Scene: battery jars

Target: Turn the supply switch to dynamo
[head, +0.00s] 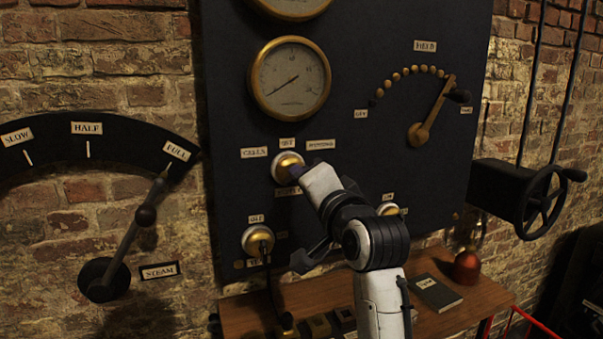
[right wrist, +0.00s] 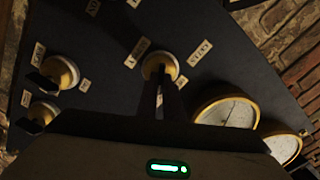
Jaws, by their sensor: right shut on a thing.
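The supply switch (head: 288,165) is a round knob with a brass and pale rim on the dark panel, below the large gauge. The CELLS label (head: 254,152) is at its left, a label at its top, and the label that reads like DYNAMO (head: 320,144) at its upper right. My right gripper (head: 294,172) is shut on the switch's handle. In the right wrist view both fingers (right wrist: 159,88) reach the middle of the knob (right wrist: 160,66). The gripper hides the handle, so I cannot tell which label it points to. My left gripper is not in view.
A second brass switch (head: 257,240) is at lower left, another (head: 388,209) partly behind my right arm. The field lever (head: 431,110) is at upper right, the steam lever (head: 134,237) at left. A wooden shelf (head: 465,300) with a dark book (head: 436,292) lies below.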

